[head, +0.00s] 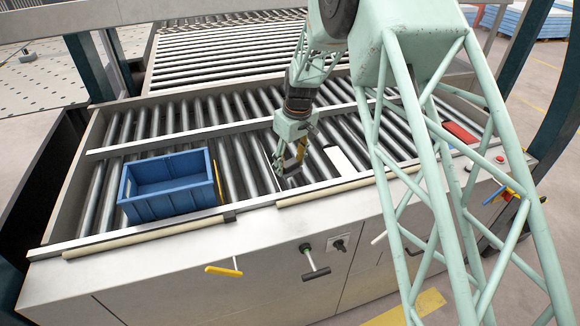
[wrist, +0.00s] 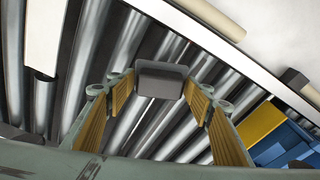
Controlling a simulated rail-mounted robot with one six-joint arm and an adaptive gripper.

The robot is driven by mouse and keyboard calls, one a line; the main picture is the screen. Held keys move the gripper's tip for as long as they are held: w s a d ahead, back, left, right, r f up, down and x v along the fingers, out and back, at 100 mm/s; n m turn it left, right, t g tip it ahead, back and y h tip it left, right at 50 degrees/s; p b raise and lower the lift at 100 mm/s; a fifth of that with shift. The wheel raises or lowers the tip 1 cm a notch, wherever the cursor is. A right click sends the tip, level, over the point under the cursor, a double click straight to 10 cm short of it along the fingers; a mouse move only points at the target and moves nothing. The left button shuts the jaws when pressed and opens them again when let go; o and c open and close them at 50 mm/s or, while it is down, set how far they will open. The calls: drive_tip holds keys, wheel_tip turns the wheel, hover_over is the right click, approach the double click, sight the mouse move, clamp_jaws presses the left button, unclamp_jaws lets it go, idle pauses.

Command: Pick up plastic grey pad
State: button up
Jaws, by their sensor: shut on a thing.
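The grey plastic pad (wrist: 160,80) is a small dark grey block with rounded edges. In the wrist view it sits between the yellow-lined fingers of my gripper (wrist: 160,92), at their tips. In the head view my gripper (head: 289,165) points down over the roller bed, right of the blue crate. The pad shows there only as a small dark shape (head: 292,170) at the fingertips. My gripper is shut on the pad. I cannot tell whether the pad still touches the rollers (wrist: 125,50).
A blue crate (head: 168,208) stands on the rollers at the left, with a yellow strip (head: 217,182) beside it. A white piece (head: 340,160) lies just right of my gripper. A red piece (head: 461,132) is farther right. A metal divider (head: 190,134) crosses the roller bed behind.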

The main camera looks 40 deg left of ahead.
drive_tip(key=s+d, duration=0.2)
drive_tip(key=s, duration=0.2)
drive_tip(key=s+d+r+b, duration=0.1)
drive_tip(key=s+d, duration=0.1)
drive_tip(key=s, duration=0.3)
drive_tip(key=s+d, duration=0.3)
drive_tip(key=s, duration=0.1)
drive_tip(key=shift+s+d+r+b, duration=0.1)
drive_tip(key=shift+s+r+b, duration=0.1)
drive_tip(key=shift+s+b, duration=0.15)
idle(0.4)
